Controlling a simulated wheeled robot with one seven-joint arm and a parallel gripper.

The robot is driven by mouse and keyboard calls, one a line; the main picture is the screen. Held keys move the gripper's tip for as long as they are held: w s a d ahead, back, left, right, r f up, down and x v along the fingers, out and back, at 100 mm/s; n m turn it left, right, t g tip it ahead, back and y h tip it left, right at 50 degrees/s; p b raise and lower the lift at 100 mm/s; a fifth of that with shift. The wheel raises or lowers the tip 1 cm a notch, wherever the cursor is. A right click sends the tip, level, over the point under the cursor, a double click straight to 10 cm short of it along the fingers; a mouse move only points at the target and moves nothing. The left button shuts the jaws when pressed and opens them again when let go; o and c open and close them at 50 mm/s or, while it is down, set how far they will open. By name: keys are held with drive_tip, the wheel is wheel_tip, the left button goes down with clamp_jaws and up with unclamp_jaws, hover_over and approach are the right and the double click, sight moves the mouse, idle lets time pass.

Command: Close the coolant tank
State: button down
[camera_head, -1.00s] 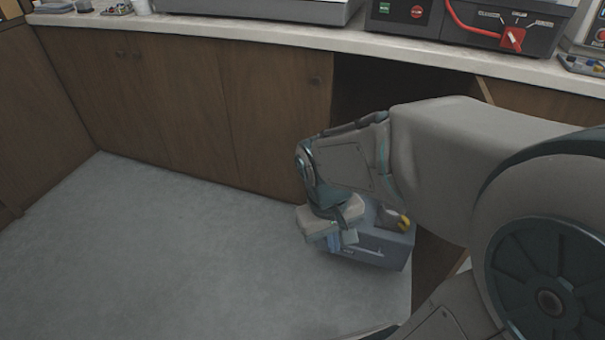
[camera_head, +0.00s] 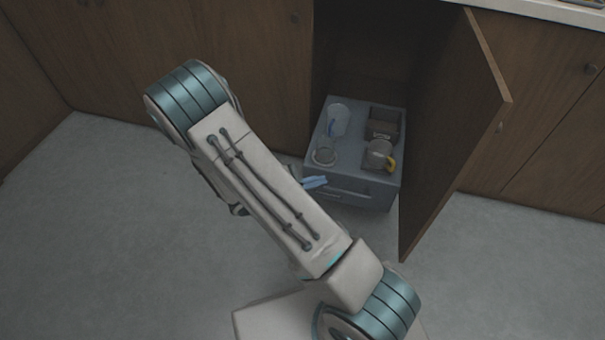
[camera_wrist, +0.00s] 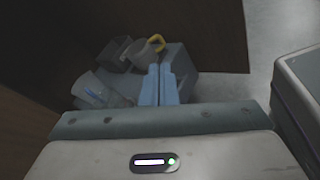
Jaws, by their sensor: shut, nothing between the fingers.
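The coolant tank (camera_head: 344,193) is a blue-grey box that juts out from the open cabinet onto the floor. Its top carries a clear mug with a yellow handle (camera_head: 378,155), a dark square holder (camera_head: 384,123) and clear round vessels (camera_head: 337,119). The tank also shows in the wrist view (camera_wrist: 183,65). My gripper's blue fingers (camera_head: 315,182) are at the tank's front left side; the rest of my gripper is hidden by my arm. In the wrist view, the fingers (camera_wrist: 160,85) lie together, empty, in front of the tank. I cannot tell whether they touch it.
The open cabinet door (camera_head: 455,135) stands close to the tank's right side. The dark cabinet interior (camera_head: 365,50) is behind the tank. Closed wooden cabinet fronts (camera_head: 250,60) run to the left, and the grey floor (camera_head: 90,230) there is clear.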

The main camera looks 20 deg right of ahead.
drive_tip(key=w+a+f+n+t, duration=0.3)
drive_tip(key=w+f+n+t, duration=0.1)
drive_tip(key=f+n+t, duration=0.5)
drive_tip(key=n+t+y+b, duration=0.2)
drive_tip(key=n+t+y, duration=0.2)
drive_tip(key=n+y, duration=0.15)
approach(305, 166)
drive_tip(key=shift+n, duration=0.25)
drive_tip(key=b+x, duration=0.4)
drive_tip(key=x, duration=0.1)
drive_tip(key=shift+f+b, duration=0.3)
drive_tip(key=shift+w+d+r, duration=0.2)
drive_tip(key=shift+w+d, duration=0.2)
drive_tip(key=shift+w, duration=0.35)
drive_tip(key=shift+d, duration=0.1)
